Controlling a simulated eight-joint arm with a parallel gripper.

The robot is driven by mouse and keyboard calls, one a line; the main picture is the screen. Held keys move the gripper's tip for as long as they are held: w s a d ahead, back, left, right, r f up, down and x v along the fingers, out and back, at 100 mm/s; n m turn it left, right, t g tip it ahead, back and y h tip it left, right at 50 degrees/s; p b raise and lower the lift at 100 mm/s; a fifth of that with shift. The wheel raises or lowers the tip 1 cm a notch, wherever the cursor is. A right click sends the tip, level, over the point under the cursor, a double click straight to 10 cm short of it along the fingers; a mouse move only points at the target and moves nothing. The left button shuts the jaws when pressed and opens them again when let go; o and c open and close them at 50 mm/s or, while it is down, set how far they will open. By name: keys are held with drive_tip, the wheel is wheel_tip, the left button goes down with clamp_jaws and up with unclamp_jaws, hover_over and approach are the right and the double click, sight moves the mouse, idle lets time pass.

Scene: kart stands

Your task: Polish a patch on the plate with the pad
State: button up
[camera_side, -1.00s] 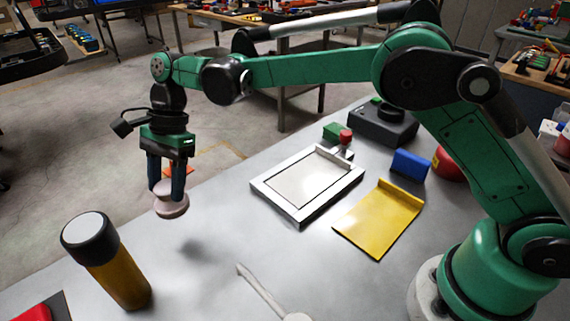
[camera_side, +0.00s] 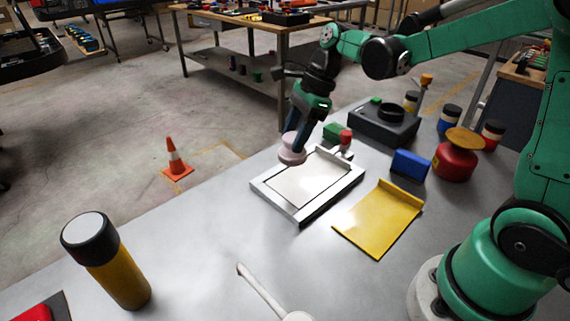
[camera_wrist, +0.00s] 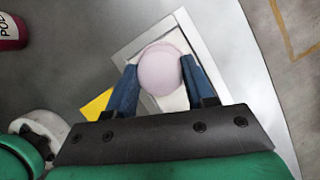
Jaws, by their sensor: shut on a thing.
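My gripper (camera_side: 301,135) is tilted and shut on the pale pink round pad (camera_side: 291,151). In the side view the pad hangs near the far left corner of the white-framed plate (camera_side: 316,184). In the wrist view the pad (camera_wrist: 160,69) sits between my two blue fingers (camera_wrist: 157,87) and covers part of the plate and its frame (camera_wrist: 187,35). The plate has a light, flat face inside a raised white frame. I cannot tell whether the pad touches the frame.
Right of the plate lie a yellow sheet (camera_side: 377,222), a blue block (camera_side: 410,164) and a red round container (camera_side: 453,160). Green and red pieces (camera_side: 337,132) stand behind it. A black-capped amber cylinder (camera_side: 110,268) stands front left; a pale long-handled tool (camera_side: 262,292) lies in front.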

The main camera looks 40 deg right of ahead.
sight(294, 160)
drive_tip(key=shift+f, duration=3.75)
drive_tip(key=shift+d+r, duration=0.3)
drive_tip(key=shift+d, duration=0.15)
clamp_jaws()
drive_tip(key=shift+d+f, duration=0.1)
drive_tip(key=shift+d, duration=0.25)
drive_tip(key=shift+d+f, duration=0.1)
drive_tip(key=shift+d, duration=2.6)
drive_tip(key=shift+a, duration=3.6)
drive_tip(key=shift+r, duration=4.05)
